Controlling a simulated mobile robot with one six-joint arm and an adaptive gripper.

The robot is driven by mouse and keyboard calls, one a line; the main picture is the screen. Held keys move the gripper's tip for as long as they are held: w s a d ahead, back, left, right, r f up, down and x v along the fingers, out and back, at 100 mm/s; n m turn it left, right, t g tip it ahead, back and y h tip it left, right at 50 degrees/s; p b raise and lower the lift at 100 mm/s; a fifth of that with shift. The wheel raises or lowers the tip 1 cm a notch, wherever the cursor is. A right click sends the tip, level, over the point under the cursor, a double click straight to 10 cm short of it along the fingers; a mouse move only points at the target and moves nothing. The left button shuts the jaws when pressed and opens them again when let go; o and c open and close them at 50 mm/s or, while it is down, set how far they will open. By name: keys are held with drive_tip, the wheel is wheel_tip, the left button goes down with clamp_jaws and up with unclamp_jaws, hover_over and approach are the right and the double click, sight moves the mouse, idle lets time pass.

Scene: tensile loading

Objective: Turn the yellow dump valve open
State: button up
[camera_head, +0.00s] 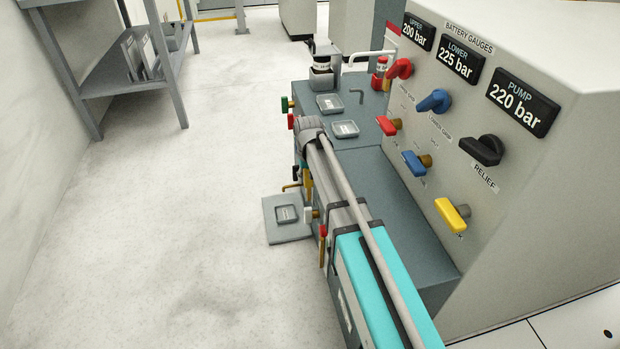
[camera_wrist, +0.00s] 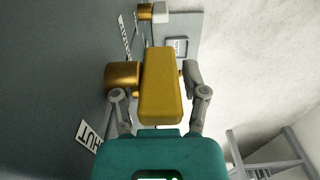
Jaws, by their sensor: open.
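The yellow valve handle (camera_wrist: 161,85) fills the middle of the wrist view, on a brass stem (camera_wrist: 123,76) from a dark grey wall. It lies between the fingers of my open gripper (camera_wrist: 158,92). The right finger is close beside the handle; whether it touches, I cannot tell. The left finger is apart from the handle, by the stem. A SHUT label (camera_wrist: 88,137) is on the wall at lower left, and another label (camera_wrist: 125,38) is farther up. In the head view my arm mostly hides my gripper (camera_head: 304,172) at the bench's left side.
A valve with a white handle (camera_wrist: 161,13) lies beyond the yellow one. Red (camera_head: 324,231) and green (camera_head: 285,104) handles are also on that side. Another yellow handle (camera_head: 452,214) is on the gauge panel. A shelf (camera_head: 130,75) stands at left; the floor between is clear.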

clamp_jaws()
drive_tip(key=shift+w+g, duration=0.1)
drive_tip(key=shift+g, duration=0.2)
drive_tip(key=shift+w+f+g+h+b, duration=0.1)
drive_tip(key=shift+g+h+b, duration=0.25)
drive_tip(key=shift+g, duration=0.85)
drive_tip(key=shift+g+b, duration=0.3)
drive_tip(key=shift+g, duration=0.5)
unclamp_jaws()
